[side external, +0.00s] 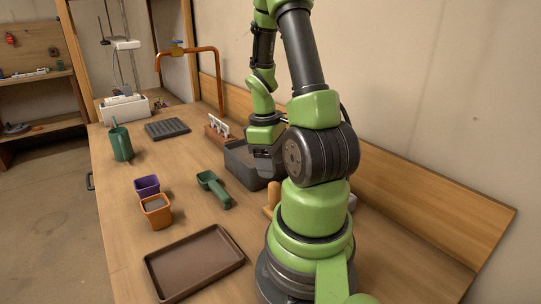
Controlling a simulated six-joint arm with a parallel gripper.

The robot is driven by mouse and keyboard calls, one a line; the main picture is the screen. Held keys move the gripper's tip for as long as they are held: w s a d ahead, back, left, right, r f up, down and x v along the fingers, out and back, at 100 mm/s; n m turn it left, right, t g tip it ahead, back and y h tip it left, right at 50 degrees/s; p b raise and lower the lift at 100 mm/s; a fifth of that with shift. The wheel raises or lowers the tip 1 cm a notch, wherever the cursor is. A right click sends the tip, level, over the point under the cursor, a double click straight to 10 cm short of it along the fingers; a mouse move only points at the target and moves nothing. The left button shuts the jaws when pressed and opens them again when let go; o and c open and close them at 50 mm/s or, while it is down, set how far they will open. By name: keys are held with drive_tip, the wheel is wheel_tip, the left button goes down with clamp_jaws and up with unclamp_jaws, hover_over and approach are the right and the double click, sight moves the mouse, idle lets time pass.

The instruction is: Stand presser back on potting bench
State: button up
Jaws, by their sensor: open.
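A light wooden piece (272,196), perhaps the presser, shows at the left edge of my arm's base on the potting bench (120,225). It is mostly hidden behind my arm, so I cannot tell its full shape or whether it stands or lies. My gripper (265,168) points down over the dark grey tub (241,168), behind and slightly left of the wooden piece. Its fingers are small and dark against the tub. It is open, and I see nothing held in it.
A green watering can (121,144), cell tray (167,128) and label rack (218,131) stand farther back. Bare bench lies between them.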

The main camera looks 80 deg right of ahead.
drive_tip(key=shift+w+r, duration=0.2)
drive_tip(key=shift+r, duration=0.55)
drive_tip(key=w+a+r+m+t, duration=0.1)
drive_tip(key=w+a+r+t, duration=0.25)
drive_tip(key=a+r, duration=0.35)
drive_tip(key=w+a+r+m+t, duration=0.1)
drive_tip(key=w+a+r+t, duration=0.25)
drive_tip(key=a+r, duration=0.35)
drive_tip(key=s+a+r+t+y, duration=0.1)
drive_tip(key=s+a+r, duration=0.1)
drive_tip(key=a, duration=0.5)
drive_tip(key=shift+s+a+r+t+y, duration=0.2)
drive_tip(key=shift+r+t+y, duration=0.15)
drive_tip(key=shift+r, duration=0.35)
